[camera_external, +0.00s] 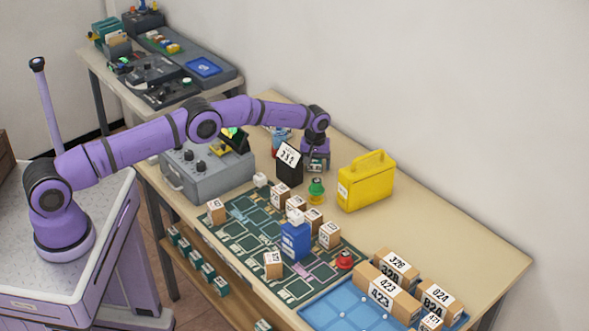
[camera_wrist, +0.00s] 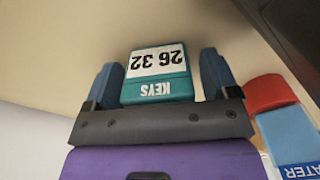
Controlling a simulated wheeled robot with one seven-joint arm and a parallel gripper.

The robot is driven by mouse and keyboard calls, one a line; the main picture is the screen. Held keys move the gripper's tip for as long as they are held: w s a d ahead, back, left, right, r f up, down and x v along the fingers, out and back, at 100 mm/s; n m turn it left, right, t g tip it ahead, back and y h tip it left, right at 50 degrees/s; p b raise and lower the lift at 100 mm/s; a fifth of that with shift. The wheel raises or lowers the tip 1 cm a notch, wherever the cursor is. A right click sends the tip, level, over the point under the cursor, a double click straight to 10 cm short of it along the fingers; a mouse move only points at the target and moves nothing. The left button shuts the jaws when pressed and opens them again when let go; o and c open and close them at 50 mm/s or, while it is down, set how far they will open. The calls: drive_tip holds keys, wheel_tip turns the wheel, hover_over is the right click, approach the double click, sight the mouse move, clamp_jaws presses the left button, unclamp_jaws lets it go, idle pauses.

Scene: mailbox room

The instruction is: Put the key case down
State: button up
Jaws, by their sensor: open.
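The teal key case (camera_wrist: 158,88), with a white label reading "26 32" and the word "KEYS" upside down, is between the two blue fingers of my gripper (camera_wrist: 160,68) in the wrist view. The fingers are open, one on each side of it, with narrow gaps seeming to show. The beige table top is behind it. In the external view my gripper (camera_external: 315,166) points down low over the table, between a black block with a white number card and a yellow case. The key case cannot be made out clearly there.
The black block (camera_external: 290,170) is close at left. A green-topped stamp (camera_external: 317,190) is in front, and the yellow case (camera_external: 366,182) at right. A blue bottle with a red cap (camera_wrist: 285,130) shows beside my gripper. The table's back right is clear.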

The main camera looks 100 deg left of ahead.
wheel_tip(320, 180, up, 12)
drive_tip(key=shift+r, duration=0.1)
idle(0.4)
